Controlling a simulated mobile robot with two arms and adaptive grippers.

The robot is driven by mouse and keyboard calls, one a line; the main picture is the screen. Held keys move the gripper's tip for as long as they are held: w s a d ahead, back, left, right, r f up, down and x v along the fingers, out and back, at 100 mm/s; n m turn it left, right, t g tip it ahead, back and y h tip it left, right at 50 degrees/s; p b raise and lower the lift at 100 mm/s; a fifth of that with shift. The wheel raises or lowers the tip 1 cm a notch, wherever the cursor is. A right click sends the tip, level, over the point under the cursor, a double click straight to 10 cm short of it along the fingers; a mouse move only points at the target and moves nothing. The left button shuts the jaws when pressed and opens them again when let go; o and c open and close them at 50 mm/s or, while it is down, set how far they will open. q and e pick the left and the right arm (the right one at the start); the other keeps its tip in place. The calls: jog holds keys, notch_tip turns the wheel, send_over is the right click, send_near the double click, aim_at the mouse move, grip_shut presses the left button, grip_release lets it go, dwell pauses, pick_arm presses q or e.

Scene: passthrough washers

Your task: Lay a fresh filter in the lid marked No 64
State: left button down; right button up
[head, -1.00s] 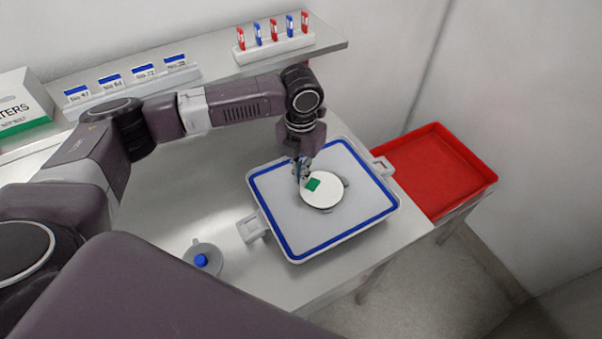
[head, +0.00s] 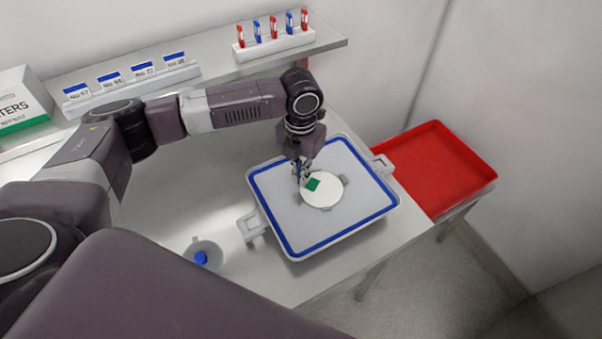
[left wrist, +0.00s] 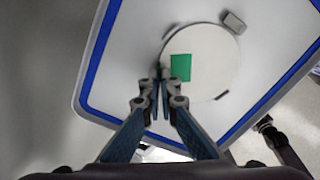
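A lid or shallow tray (head: 275,220), pale with a blue seal around its rim, lies on the bench; no number on it is readable. A round white filter (head: 326,197) with a green square on it lies over the lid's middle, at or just above the surface. It also shows in the left wrist view (left wrist: 212,60), with small clips around its edge. My left gripper (head: 301,181) points down at the filter's left edge. In the left wrist view its fingertips (left wrist: 162,73) are close together at that edge, seemingly pinching it. My right gripper is out of view.
A grey round part with a blue knob (head: 202,257) sits on the bench, front left. A red tray (head: 430,165) stands to the right. Behind are a row of number cards (head: 110,79), a filter box (head: 22,103) and a rack of red and blue tags (head: 275,44).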

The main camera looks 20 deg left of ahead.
pick_arm(q)
jog(key=c, duration=1.6)
grip_release()
jog(key=shift+r+p, duration=3.5)
jog(key=shift+p, duration=0.25)
